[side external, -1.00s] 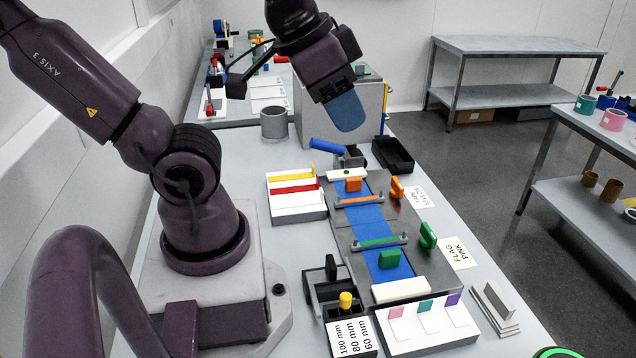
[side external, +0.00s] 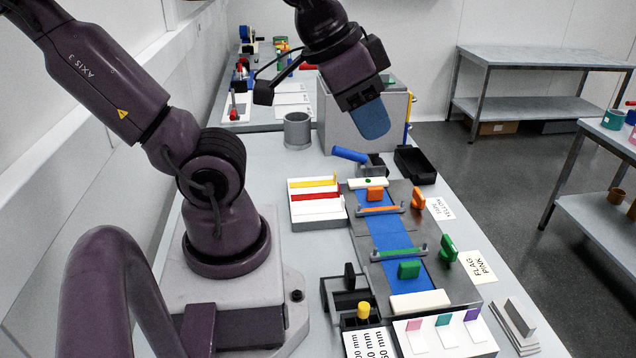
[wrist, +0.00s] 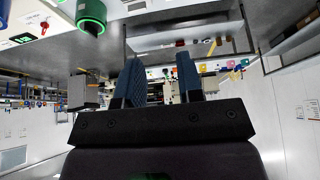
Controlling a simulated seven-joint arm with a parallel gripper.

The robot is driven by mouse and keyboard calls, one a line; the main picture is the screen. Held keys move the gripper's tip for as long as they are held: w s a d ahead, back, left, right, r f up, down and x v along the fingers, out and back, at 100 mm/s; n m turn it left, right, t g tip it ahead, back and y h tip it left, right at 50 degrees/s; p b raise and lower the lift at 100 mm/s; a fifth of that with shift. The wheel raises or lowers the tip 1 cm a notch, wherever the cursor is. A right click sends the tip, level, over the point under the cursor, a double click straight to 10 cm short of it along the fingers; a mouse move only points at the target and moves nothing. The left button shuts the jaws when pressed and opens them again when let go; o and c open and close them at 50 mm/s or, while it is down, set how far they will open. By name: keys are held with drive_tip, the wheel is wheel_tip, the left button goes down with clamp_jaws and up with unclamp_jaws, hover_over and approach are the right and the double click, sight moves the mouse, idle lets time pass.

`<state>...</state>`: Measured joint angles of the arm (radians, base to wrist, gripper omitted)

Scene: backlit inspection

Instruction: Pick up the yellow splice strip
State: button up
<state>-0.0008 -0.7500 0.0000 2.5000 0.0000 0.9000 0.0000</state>
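The yellow splice strip (side external: 312,182) lies in the white holder (side external: 318,221), in the row behind a red strip, with a small tab upright at its right end. My gripper (side external: 371,120) hangs above and to the right of the strip in the side view, well clear of it, with blue fingers. In the wrist view its two fingers (wrist: 160,82) stand apart with nothing between them, so it is open and empty. The strip cannot be made out in the wrist view.
A red strip (side external: 316,197) lies in the same holder. To its right is a fixture with a blue band (side external: 391,233) and orange and green clamps. A blue-handled tool (side external: 350,155), a black tray (side external: 415,165) and a grey cylinder (side external: 297,131) stand behind.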

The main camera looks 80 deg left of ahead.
drive_tip(key=w+a+f+n+g, duration=0.4)
drive_tip(key=a+f+n, duration=0.1)
drive_tip(key=a, duration=0.5)
drive_tip(key=n+g, duration=0.2)
drive_tip(key=n, duration=1.1)
hover_over(335, 174)
wheel_tip(335, 174, down, 14)
drive_tip(key=f, duration=0.7)
drive_tip(key=shift+w+d+f, duration=0.15)
drive_tip(key=shift+d+f, duration=0.15)
drive_tip(key=f, duration=0.5)
drive_tip(key=shift+a, duration=0.25)
drive_tip(key=shift+c, duration=0.2)
clamp_jaws()
